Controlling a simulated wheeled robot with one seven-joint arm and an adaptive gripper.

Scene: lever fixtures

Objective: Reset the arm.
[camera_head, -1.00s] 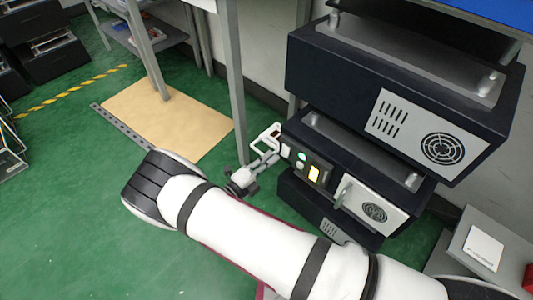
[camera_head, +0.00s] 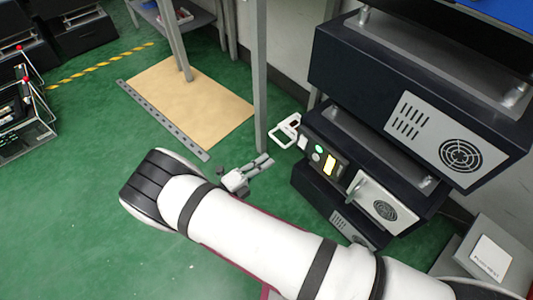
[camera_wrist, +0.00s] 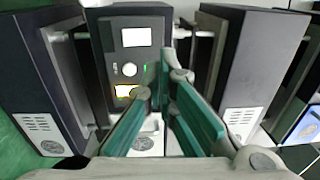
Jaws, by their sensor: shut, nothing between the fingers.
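My arm stretches from the lower right toward the left in the head view, and bends at a black-ribbed joint. My gripper (camera_head: 262,163) points toward the dark equipment stack, its fingers together and empty. It is apart from the control panel (camera_head: 325,158) on the stack's middle unit. The panel has a green round button and a lit yellow switch. A white handle-like frame (camera_head: 287,130) juts out at the panel's left. In the wrist view, the green-padded fingers (camera_wrist: 165,78) overlap the panel (camera_wrist: 128,45), which shows a white screen, a round knob and the lit switch.
The stack's large upper unit (camera_head: 420,90) overhangs the middle one. A grey table leg (camera_head: 260,75) stands just behind the gripper. A tan board (camera_head: 190,100) lies on the green floor (camera_head: 75,210), which is open at left. A grey box (camera_head: 490,258) stands lower right.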

